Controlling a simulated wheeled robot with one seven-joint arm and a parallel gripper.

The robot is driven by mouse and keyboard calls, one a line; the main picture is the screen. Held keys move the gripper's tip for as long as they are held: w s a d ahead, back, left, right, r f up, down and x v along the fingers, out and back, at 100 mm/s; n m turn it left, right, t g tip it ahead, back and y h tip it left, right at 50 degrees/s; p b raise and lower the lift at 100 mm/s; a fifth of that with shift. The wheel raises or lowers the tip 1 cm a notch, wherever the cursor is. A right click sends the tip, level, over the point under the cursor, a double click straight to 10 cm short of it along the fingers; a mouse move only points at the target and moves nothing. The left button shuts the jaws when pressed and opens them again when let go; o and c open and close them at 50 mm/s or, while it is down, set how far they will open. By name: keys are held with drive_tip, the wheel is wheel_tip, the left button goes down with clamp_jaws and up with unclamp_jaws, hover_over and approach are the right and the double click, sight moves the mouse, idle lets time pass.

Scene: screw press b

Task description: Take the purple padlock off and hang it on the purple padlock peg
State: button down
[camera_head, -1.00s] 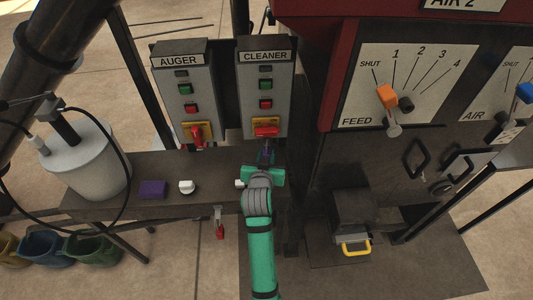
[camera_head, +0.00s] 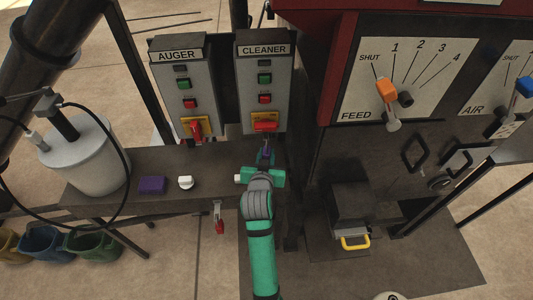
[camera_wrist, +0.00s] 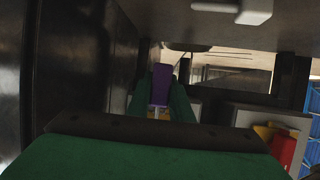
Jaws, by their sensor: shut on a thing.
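The purple padlock (camera_wrist: 161,84) is between the green fingers of my gripper (camera_wrist: 160,105) in the wrist view. The gripper is shut on it. In the head view the padlock (camera_head: 266,153) is a small dark purple shape just beyond my gripper (camera_head: 265,165), below the red switch handle (camera_head: 265,126) of the CLEANER box (camera_head: 262,88). A narrow gap shows between padlock and handle; the shackle is too small to make out. I cannot identify the purple padlock peg in either view.
A purple block (camera_head: 152,185) and a white knob (camera_head: 186,182) are on the bench (camera_head: 215,165). A red padlock (camera_head: 219,227) hangs at its front edge. A white canister (camera_head: 85,160) stands at left. The AUGER box (camera_head: 181,90) is left of CLEANER; the dark press body is close at right.

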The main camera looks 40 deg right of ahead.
drive_tip(key=shift+s, duration=0.1)
drive_tip(key=shift+s+a, duration=0.45)
drive_tip(key=shift+s, duration=0.2)
drive_tip(key=shift+s+a, duration=0.4)
drive_tip(key=shift+s, duration=0.2)
drive_tip(key=shift+r, duration=0.1)
idle(0.3)
